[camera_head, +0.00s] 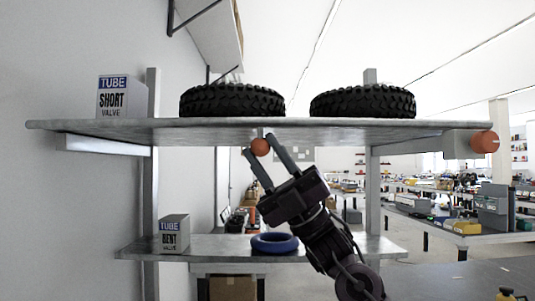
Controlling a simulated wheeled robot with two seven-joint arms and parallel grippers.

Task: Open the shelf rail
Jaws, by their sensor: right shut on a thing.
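The upper shelf board (330,127) spans the view, carried by metal posts. An orange knob (260,147) shows just under the middle of its front edge. My right gripper (261,143) reaches up from below and is shut on this knob, with one finger on each side. What the knob is fixed to is mostly hidden under the board. A second orange knob (485,142) sits on a grey rail end (458,143) under the board's right end. My left gripper is not in view.
Two black tyres (232,101) and a "TUBE SHORT VALVE" box (121,97) stand on the upper shelf. The lower shelf (220,249) holds a "TUBE BENT VALVE" box (175,234) and a blue ring (275,243). Workbenches stand in the right background.

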